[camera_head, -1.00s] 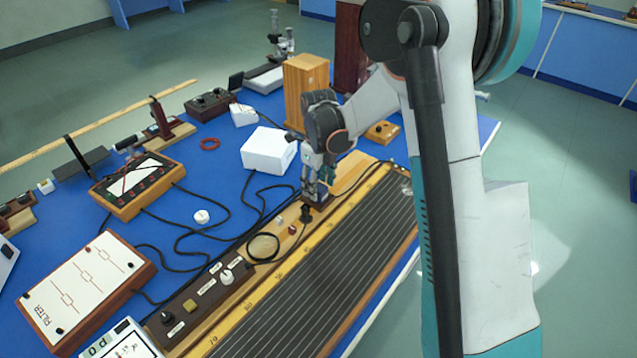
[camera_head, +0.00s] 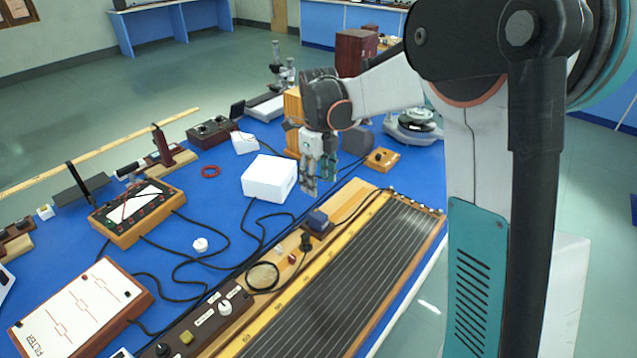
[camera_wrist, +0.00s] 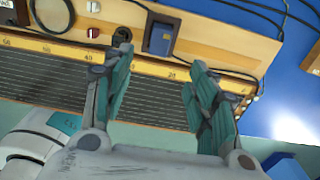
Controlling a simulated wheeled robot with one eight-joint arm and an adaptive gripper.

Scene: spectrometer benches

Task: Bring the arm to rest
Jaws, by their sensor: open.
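My gripper (camera_head: 318,186) is open and empty. In the head view its fingers point down above the blue bench, just beyond the long wooden apparatus and right of the white box. In the wrist view my gripper (camera_wrist: 155,85) shows its two teal fingers apart, with the wooden apparatus beyond them. A dark blue block (camera_head: 318,222) sits on the apparatus below my gripper, apart from the fingers. The block also shows in the wrist view (camera_wrist: 161,36).
The white box (camera_head: 269,177) stands close to my gripper. A wooden box (camera_head: 292,105) is behind my wrist. The long wooden apparatus (camera_head: 367,193) with parallel wires lies in front. A small wooden box (camera_head: 382,158) and a round grey instrument (camera_head: 414,125) stand to the right. Cables cross the bench.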

